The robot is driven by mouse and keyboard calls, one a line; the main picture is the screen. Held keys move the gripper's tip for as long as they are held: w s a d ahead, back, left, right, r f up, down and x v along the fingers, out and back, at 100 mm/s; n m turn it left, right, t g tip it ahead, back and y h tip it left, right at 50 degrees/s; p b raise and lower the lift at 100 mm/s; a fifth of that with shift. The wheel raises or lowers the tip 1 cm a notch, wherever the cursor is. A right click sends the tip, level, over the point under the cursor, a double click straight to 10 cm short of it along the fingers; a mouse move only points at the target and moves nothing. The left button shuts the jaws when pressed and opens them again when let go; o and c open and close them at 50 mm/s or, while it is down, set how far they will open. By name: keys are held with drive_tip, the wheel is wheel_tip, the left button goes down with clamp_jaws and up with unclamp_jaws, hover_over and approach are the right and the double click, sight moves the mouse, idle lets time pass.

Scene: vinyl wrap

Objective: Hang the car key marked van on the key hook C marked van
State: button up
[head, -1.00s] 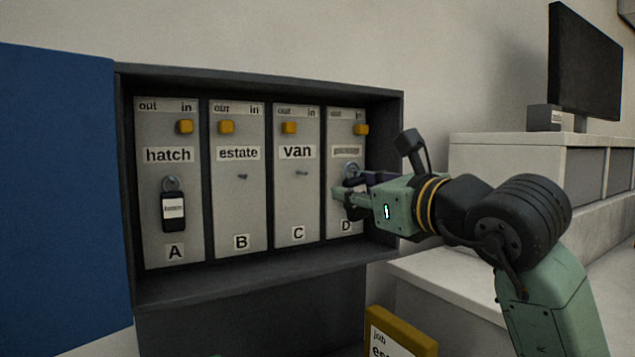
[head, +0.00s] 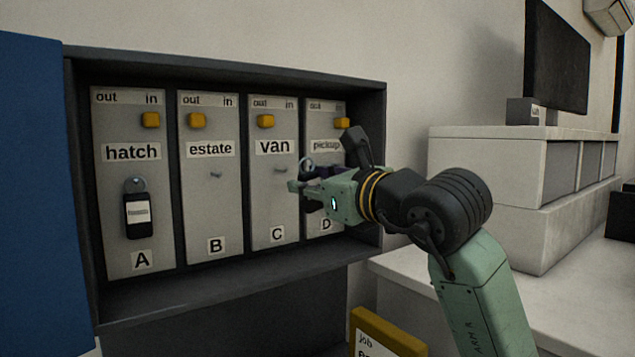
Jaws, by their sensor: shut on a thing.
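The key hook C marked van is a small bare peg (head: 281,170) on the grey panel C (head: 273,210), under the "van" label. My gripper (head: 303,180) is shut in front of the edge between panels C and D, just right of the hook. A metal ring (head: 306,166) shows at its fingers and appears to belong to the key it holds. The key's body and tag are mostly hidden by the fingers, so its marking cannot be read. The ring looks apart from hook C; its depth from the panel is hard to tell.
A black key (head: 137,215) hangs on hook A, marked hatch. Hook B (head: 215,175), marked estate, is bare. Hook D, marked pickup, is hidden by my gripper. The dark cabinet frame (head: 375,150) rims the panels. A blue door (head: 28,190) stands open at left. A yellow-framed job card (head: 385,335) is below.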

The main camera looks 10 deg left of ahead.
sight(279, 186)
drive_tip(key=shift+p+x, duration=0.85)
drive_tip(key=shift+x, duration=2.5)
drive_tip(key=shift+w+a+f+b, duration=0.4)
drive_tip(key=shift+f+b, duration=0.1)
drive_tip(key=shift+f, duration=0.1)
drive_tip(key=shift+a+f, duration=0.1)
drive_tip(key=shift+f, duration=0.05)
drive_tip(key=o, duration=1.2)
drive_tip(key=shift+w+a+f, duration=0.1)
drive_tip(key=shift+w, duration=0.05)
drive_tip(key=shift+c, duration=0.2)
